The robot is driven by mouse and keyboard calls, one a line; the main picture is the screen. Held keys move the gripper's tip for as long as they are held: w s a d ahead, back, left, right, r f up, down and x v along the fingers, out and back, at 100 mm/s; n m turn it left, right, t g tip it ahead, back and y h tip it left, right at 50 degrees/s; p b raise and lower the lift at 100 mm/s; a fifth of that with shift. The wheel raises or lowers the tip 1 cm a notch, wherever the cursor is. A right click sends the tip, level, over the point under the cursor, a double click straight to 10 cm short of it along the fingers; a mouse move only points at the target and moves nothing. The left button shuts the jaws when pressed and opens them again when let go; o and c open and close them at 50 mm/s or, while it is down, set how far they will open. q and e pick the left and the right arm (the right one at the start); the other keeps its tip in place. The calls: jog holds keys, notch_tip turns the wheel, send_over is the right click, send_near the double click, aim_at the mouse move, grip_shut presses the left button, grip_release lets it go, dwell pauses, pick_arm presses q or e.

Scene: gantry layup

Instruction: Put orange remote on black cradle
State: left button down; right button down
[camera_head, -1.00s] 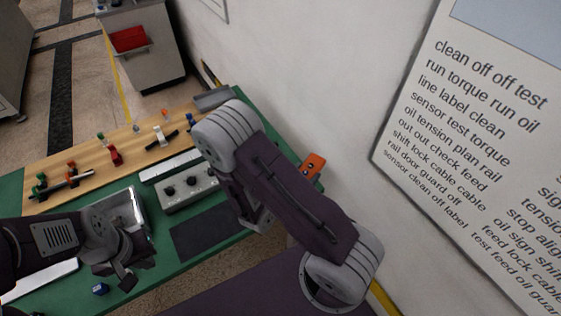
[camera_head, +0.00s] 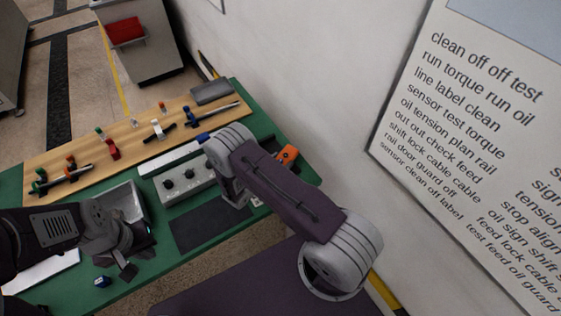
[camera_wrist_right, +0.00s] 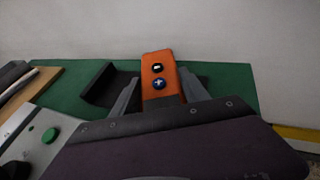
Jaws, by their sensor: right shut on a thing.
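The orange remote (camera_wrist_right: 158,68), with a black and a blue button on its face, stands up between the fingers of my right gripper (camera_wrist_right: 159,92) in the right wrist view. The gripper is shut on its lower part. In the head view the remote (camera_head: 288,154) shows just right of my right arm, which hides that gripper. The black cradle (camera_wrist_right: 108,86) is on the green table just left of and behind the remote; part of it is hidden by the remote and fingers. I cannot tell if they touch. My left gripper (camera_head: 138,263) is open and empty over the table's front left.
A grey control box with knobs (camera_head: 187,185) and a dark mat (camera_head: 210,226) lie left of my right arm. A metal tray (camera_head: 133,197) is beside my left gripper. A wooden board (camera_head: 80,157) with several clamps runs along the back. A wall closes the right side.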

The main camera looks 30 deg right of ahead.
jog(key=shift+f, duration=0.1)
jog(key=shift+f, duration=0.15)
jog(key=c, duration=0.6)
grip_release()
